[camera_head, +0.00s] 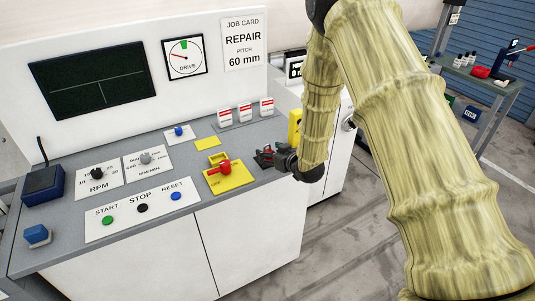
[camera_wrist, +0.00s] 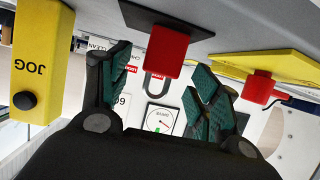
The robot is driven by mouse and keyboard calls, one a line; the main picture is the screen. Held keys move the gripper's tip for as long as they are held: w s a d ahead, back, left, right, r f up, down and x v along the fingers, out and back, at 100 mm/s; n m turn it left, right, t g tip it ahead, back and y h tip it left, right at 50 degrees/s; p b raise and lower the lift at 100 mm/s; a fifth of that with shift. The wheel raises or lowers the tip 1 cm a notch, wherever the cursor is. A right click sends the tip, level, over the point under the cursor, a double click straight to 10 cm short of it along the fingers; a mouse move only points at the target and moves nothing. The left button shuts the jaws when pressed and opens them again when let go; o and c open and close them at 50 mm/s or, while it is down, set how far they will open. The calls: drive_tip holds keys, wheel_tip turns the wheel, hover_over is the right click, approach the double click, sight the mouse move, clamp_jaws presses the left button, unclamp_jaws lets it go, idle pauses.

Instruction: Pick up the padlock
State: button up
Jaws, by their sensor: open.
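The padlock (camera_wrist: 167,52) has a red body and a dark shackle. In the wrist view, which is upside down, it sits on a dark pad on the grey console top, shackle pointing away from the surface. My gripper (camera_wrist: 162,66) is open, with its green-padded fingers on either side of the padlock in the picture. A gap shows between the padlock and each finger; I cannot tell how deep it is between them. In the head view my gripper (camera_head: 271,158) is at the console's right front edge, with a little red showing there, and the padlock is mostly hidden.
A red rotary handle (camera_head: 222,167) on a yellow plate is close to the left of my gripper in the head view; this handle also shows in the wrist view (camera_wrist: 259,87). A yellow JOG box (camera_wrist: 40,60) stands on the other side. Tags (camera_head: 246,110) stand behind.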

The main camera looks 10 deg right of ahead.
drive_tip(key=shift+p+x, duration=0.5)
drive_tip(key=shift+x, duration=0.95)
drive_tip(key=c, duration=1.2)
